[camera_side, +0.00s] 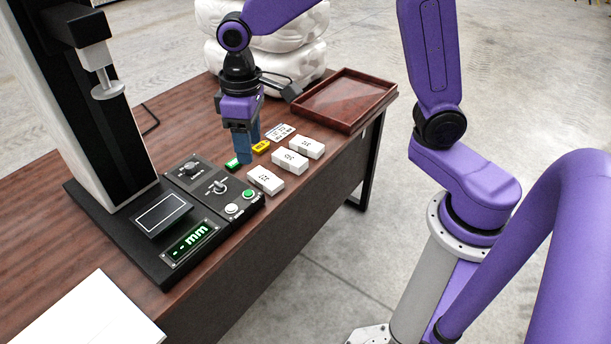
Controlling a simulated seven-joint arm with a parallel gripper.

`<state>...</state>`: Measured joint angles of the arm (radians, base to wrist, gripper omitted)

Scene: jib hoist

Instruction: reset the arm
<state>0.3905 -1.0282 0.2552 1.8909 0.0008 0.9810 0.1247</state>
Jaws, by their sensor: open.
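My purple arm reaches over the wooden table (75,222) from above. My gripper (246,151) points down with its blue fingers open, close above the tabletop. A small green block (233,163) lies beside the fingertips at their left; I cannot tell whether they touch it. I see nothing held between the fingers, though the gap is partly hidden.
A red-brown tray (323,122) stands behind. At left are a black column device (95,120), mm display (189,241) and control panel (205,180). White sacks (290,60) stand behind.

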